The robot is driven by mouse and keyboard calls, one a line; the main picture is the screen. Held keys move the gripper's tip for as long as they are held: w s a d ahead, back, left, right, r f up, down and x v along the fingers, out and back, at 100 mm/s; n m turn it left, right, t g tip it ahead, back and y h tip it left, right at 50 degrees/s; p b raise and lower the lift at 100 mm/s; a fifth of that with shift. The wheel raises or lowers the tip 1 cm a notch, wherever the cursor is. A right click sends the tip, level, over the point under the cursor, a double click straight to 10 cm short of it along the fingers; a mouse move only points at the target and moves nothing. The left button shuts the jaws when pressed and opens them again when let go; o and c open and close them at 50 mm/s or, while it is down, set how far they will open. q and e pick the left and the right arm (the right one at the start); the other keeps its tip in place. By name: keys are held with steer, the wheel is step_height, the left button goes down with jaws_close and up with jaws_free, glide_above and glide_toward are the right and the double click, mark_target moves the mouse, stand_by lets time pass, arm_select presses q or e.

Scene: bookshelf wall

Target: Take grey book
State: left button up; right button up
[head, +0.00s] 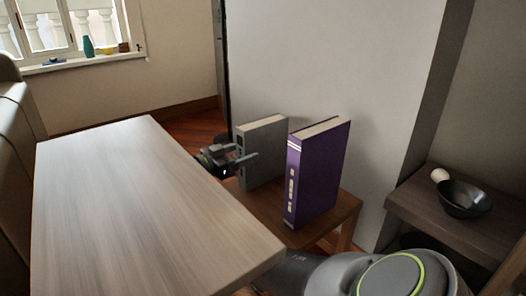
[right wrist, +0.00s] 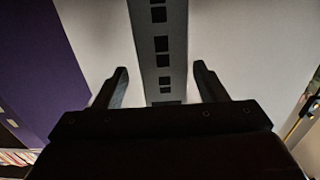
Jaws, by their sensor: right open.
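The grey book (head: 262,150) stands upright on a small wooden table, its spine facing left in the head view. In the right wrist view the grey book's spine (right wrist: 159,45), with dark square marks, runs up the middle between the fingers. My right gripper (head: 246,160) is open at the spine in the head view. Its fingertips also show in the right wrist view (right wrist: 158,78), one on each side of the spine with gaps to both. The book is not gripped. My left gripper is not in view.
A purple book (head: 315,175) stands upright on the small table (head: 342,212), right of the grey one. A long wooden table (head: 130,190) lies to the left. A shelf (head: 415,202) at right holds a dark bowl (head: 465,198) and a white round object (head: 439,175).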

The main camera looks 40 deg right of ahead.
mark_target(255, 148)
steer(key=d, duration=0.5)
steer(key=shift+s+d+f, duration=0.1)
steer(key=shift+d+f, duration=0.05)
steer(key=shift+f, duration=0.25)
jaws_close()
steer(key=shift+r, duration=0.1)
